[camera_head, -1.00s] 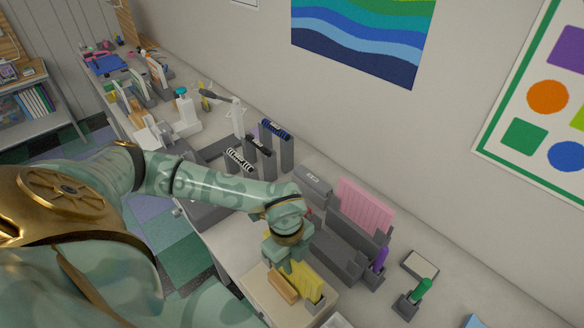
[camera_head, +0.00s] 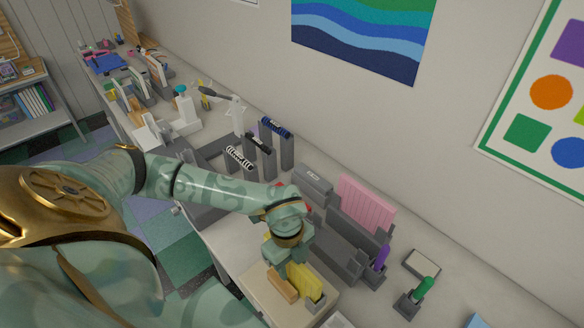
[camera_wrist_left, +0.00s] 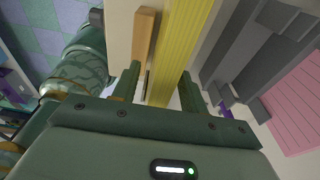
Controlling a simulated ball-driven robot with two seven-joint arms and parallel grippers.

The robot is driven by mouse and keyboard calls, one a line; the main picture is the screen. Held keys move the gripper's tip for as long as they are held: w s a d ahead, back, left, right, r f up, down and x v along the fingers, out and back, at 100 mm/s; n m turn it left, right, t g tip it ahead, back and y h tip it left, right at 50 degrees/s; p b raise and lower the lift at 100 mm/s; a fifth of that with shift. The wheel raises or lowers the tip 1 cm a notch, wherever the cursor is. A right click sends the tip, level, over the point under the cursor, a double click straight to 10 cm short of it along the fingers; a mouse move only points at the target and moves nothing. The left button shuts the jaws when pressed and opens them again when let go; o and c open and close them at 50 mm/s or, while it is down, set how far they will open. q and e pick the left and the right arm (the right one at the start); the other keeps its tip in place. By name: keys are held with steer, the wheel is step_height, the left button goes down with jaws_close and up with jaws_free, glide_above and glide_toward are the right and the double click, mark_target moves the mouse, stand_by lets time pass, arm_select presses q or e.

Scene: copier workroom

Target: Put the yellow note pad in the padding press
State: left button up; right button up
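The yellow note pad (camera_head: 306,284) stands on edge on a pale block (camera_head: 262,288) at the front of the counter, beside a wooden strip (camera_head: 281,285). My left gripper (camera_head: 287,268) is just over the pad's near end. In the left wrist view its fingers (camera_wrist_left: 160,78) are apart, with the yellow pad (camera_wrist_left: 182,45) running between them; I see no clear grip. The grey press-like fixture (camera_head: 345,250) stands behind and to the right, with a pink pad (camera_head: 366,204) upright at its back. My right gripper is out of view.
A purple marker (camera_head: 381,257) and a green marker (camera_head: 423,289) stand in grey holders to the right. A framed pale pad (camera_head: 421,265) lies near the wall. Grey stands with dark spiral combs (camera_head: 258,143) are further left. The wall limits room behind.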

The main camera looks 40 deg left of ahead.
arm_select(q)
steer(key=shift+r, duration=0.1)
step_height(320, 180, up, 16)
steer(key=a, duration=0.2)
steer(key=shift+w+b, duration=0.15)
steer(key=shift+b, duration=0.25)
